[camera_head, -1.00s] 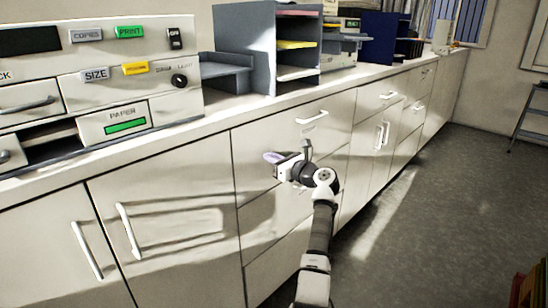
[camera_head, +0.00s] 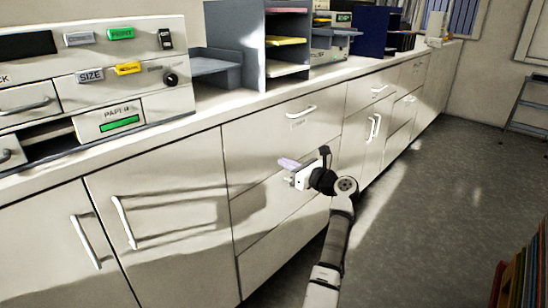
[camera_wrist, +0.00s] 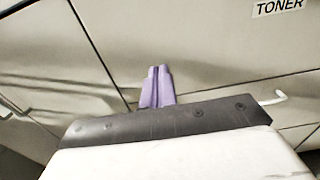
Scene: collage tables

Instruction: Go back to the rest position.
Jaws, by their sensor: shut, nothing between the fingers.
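My gripper (camera_head: 287,163) is in front of the counter's cabinet fronts, below the countertop and apart from the drawers. Its purple fingers (camera_wrist: 158,87) are together in the wrist view, with nothing between them. In the head view my arm reaches up from the lower edge, and the fingers point to the left.
White cabinets (camera_head: 160,255) with bar handles run along the left. A copier panel (camera_head: 125,65), a grey shelf unit (camera_head: 245,35) and a blue organizer (camera_head: 372,32) stand on the counter. The grey floor (camera_head: 440,200) on the right is largely clear. A colourful stack (camera_head: 525,275) is at the lower right.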

